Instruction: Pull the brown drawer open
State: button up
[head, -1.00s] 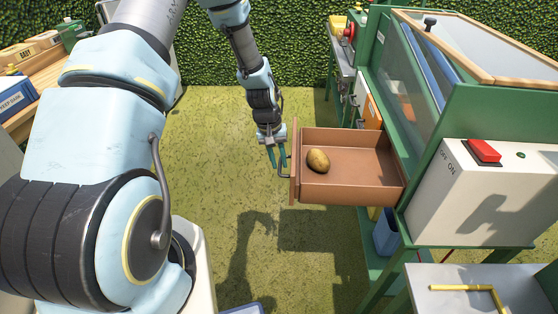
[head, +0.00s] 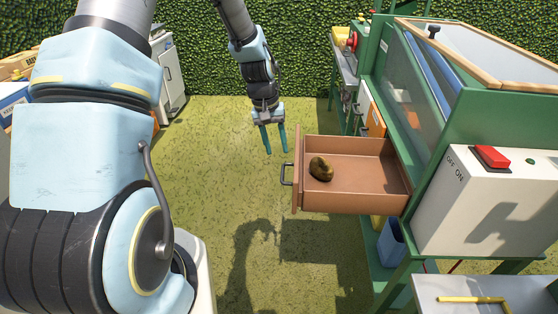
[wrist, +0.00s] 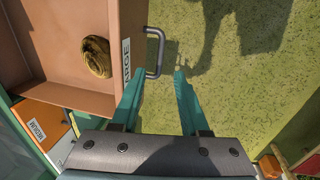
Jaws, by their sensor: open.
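The brown drawer (head: 352,202) is pulled well out of the green bench, and its inside shows. A brown, potato-like lump (head: 321,169) lies in it near the front panel. The drawer's dark handle (head: 286,174) is on its left-facing front. My gripper (head: 274,152) is open and empty, up and to the left of the handle and apart from it. In the wrist view the open teal fingers (wrist: 160,83) are near the handle (wrist: 155,52), with nothing between them. A label reading "LARGE" (wrist: 127,58) shows on the drawer front.
The green bench (head: 420,205) stands on the right, with a white control box (head: 470,205) and red button (head: 492,156). An orange drawer (head: 375,119) is farther back. A blue bin (head: 391,243) is below. The grass left of the drawer is clear.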

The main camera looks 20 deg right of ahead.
jog(key=shift+a+r, duration=0.15)
jog(key=shift+r, duration=0.95)
jog(key=shift+w+a, duration=0.1)
